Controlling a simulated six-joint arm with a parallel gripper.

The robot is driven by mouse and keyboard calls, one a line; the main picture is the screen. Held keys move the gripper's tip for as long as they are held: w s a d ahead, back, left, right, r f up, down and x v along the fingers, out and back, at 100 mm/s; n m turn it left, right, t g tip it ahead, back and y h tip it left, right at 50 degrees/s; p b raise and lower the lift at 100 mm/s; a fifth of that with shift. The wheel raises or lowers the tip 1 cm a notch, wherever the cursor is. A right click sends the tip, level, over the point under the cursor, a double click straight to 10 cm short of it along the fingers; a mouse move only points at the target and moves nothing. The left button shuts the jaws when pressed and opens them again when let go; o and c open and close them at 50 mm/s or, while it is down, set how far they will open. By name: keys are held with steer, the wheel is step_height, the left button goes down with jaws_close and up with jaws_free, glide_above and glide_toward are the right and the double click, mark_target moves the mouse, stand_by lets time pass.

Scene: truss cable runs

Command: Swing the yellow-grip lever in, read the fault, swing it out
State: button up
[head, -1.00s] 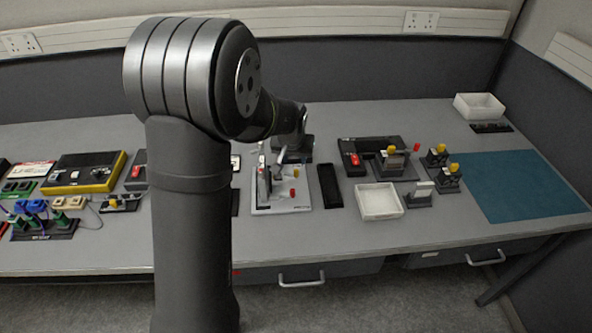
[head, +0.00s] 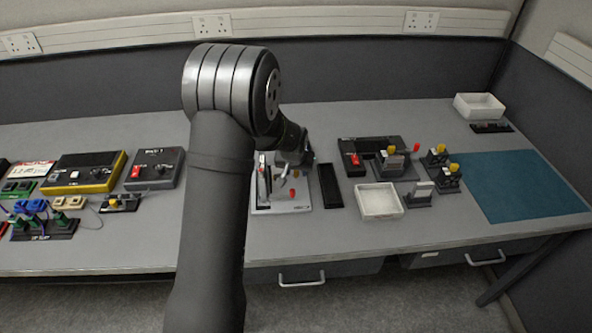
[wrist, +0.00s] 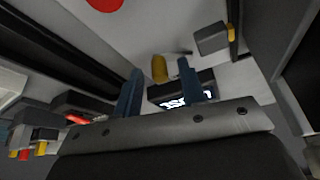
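The yellow grip (head: 295,173) stands on a light grey board (head: 300,207) with a red-knobbed part (head: 291,192) near it. In the wrist view the yellow grip (wrist: 160,68) appears between my two blue fingertips, with gaps on both sides. My gripper (wrist: 160,66) is open, and I see no contact with the grip. A dark display (wrist: 172,100) with bright characters lies behind the fingers. It is partly covered, and I cannot read its text. In the head view my gripper (head: 286,166) is low over the board, its fingers hard to make out.
A black narrow tray (head: 330,186) and a white open box (head: 379,201) stand right of the board. Dark units with yellow knobs (head: 391,150) are farther right. A grey box with a red switch (head: 154,168) is left of my arm. A blue mat (head: 525,185) is clear.

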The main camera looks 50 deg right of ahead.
jaws_close()
steer(key=shift+a, duration=0.1)
steer(key=shift+a+m, duration=0.15)
steer(key=shift+m, duration=0.45)
steer(key=shift+o, duration=0.5)
jaws_free()
steer(key=shift+r, duration=0.15)
